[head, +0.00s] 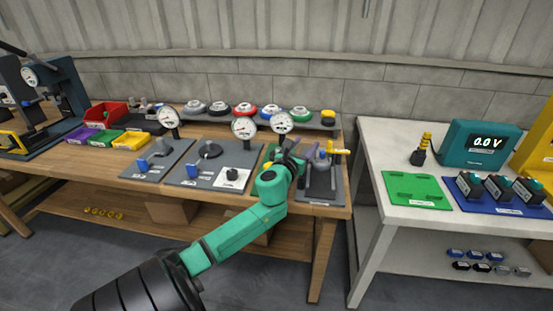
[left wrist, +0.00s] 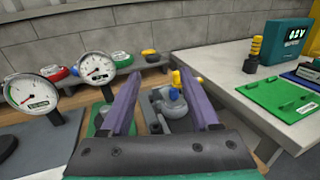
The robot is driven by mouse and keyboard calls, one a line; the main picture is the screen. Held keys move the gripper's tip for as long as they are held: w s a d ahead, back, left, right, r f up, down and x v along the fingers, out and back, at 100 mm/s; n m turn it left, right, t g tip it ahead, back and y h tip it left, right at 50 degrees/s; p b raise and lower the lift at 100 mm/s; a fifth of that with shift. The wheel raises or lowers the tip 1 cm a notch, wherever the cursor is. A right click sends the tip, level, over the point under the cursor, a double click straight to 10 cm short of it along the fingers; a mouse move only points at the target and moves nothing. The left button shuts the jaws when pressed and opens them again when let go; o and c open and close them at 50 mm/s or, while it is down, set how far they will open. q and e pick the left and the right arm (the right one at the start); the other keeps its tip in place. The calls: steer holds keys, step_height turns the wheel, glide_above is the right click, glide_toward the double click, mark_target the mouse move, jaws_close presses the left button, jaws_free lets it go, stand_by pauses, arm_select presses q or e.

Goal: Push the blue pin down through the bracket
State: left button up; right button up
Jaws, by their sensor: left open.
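My left gripper (head: 299,156) reaches over the right end of the wooden bench in the head view. In the left wrist view its two purple fingers (left wrist: 160,76) are spread apart with nothing gripped. Between them, farther off, a small blue piece that looks like the blue pin (left wrist: 173,94) sits on a grey fixture, probably the bracket (left wrist: 170,107). A yellow part (left wrist: 190,84) stands beside it and partly behind the right finger. In the head view the grey fixture plate (head: 322,192) is partly covered by my gripper. How deep the pin sits cannot be told.
Dial gauges (head: 243,127) stand left of my gripper. A row of coloured round parts (head: 245,109) lies behind. A white table (head: 378,150) to the right, across a gap, holds a green board (head: 415,188) and a teal meter (head: 480,145).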

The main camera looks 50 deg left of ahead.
arm_select(q)
steer(key=f+b, duration=0.1)
steer(key=f, duration=0.2)
steer(key=f+b, duration=0.2)
steer(key=f, duration=0.2)
steer(key=f+b, duration=0.2)
steer(key=f, duration=0.2)
steer(key=shift+s+d+f, duration=0.1)
steer(key=shift+s, duration=0.15)
steer(key=v, duration=0.2)
steer(key=r+v, duration=0.1)
steer(key=v, duration=0.3)
steer(key=shift+s+a+r+p, duration=0.15)
steer(key=shift+s+a+p, duration=0.1)
steer(key=shift+p, duration=0.1)
steer(key=b+v, duration=0.1)
steer(key=v, duration=0.7)
arm_select(e)
step_height(320, 180, down, 6)
steer(key=s, duration=0.1)
arm_select(q)
step_height(320, 180, down, 14)
steer(key=s+n+g+h+p, duration=0.1)
steer(key=n+g+p, duration=0.3)
steer(key=n, duration=0.4)
steer(key=shift+a, duration=0.4)
arm_select(e)
step_height(320, 180, up, 4)
steer(key=shift+d+r, duration=0.1)
